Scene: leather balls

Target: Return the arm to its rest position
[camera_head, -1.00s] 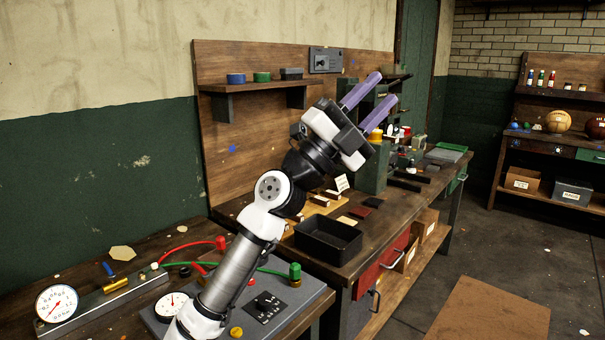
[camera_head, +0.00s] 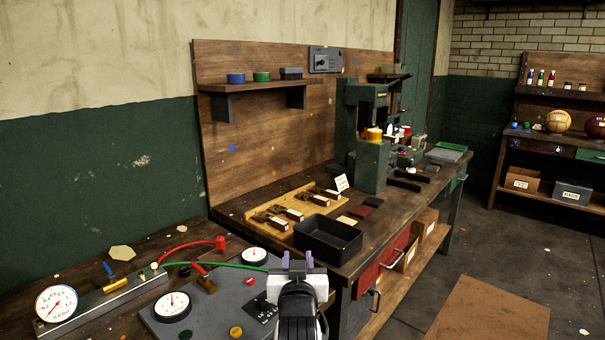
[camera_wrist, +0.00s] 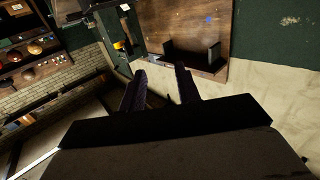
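My arm is folded low at the bottom of the head view, with its black and white wrist in front of the near bench. My gripper (camera_head: 297,259) points away from the head camera, and only the short purple tips of its two fingers show above the white body. In the wrist view my gripper (camera_wrist: 160,78) shows both dark fingers apart, with a clear gap and nothing between them. The wrist view is tilted and takes in the wall, the wooden back panel and the far shelves. Most of my arm is hidden or out of frame.
A black tray (camera_head: 328,239) stands on the workbench just beyond my gripper. A grey gauge panel (camera_head: 215,300) with hoses lies to its left. A green press (camera_head: 372,165) stands farther back. Open floor (camera_head: 560,260) lies to the right.

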